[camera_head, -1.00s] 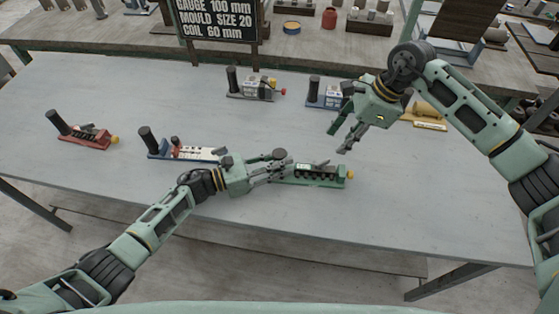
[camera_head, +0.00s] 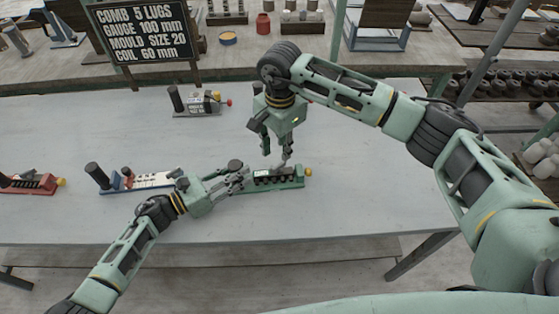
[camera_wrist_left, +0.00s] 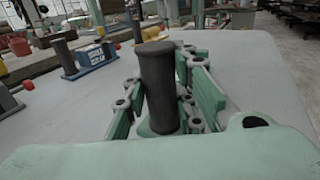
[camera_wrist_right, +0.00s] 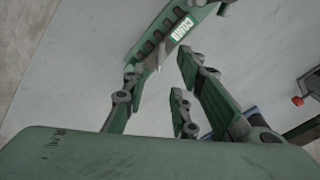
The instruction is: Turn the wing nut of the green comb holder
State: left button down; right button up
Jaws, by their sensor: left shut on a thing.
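The green comb holder (camera_head: 290,183) lies on the grey table, with a dark upright handle at its left end and a yellow knob at its right end. My left gripper (camera_head: 240,178) is shut on the dark handle (camera_wrist_left: 158,90), which stands between its fingers in the left wrist view. The grey wing nut (camera_head: 280,168) is on top of the holder, small and partly hidden by my right fingertips. My right gripper (camera_head: 277,157) points down just above the holder, fingers apart. In the right wrist view the holder (camera_wrist_right: 150,42) lies beyond the fingertips; contact with the nut cannot be told.
A blue-and-white holder (camera_head: 150,181) lies left of my left gripper, and a red one (camera_head: 28,184) lies farther left. A grey holder (camera_head: 202,104) stands behind. A black sign (camera_head: 140,32) stands at the back. The table right of the green holder is clear.

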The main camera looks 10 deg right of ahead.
aim_at(280, 165)
notch_tip(280, 165, down, 6)
jog(key=shift+f, duration=0.25)
grip_shut()
dwell(0.4)
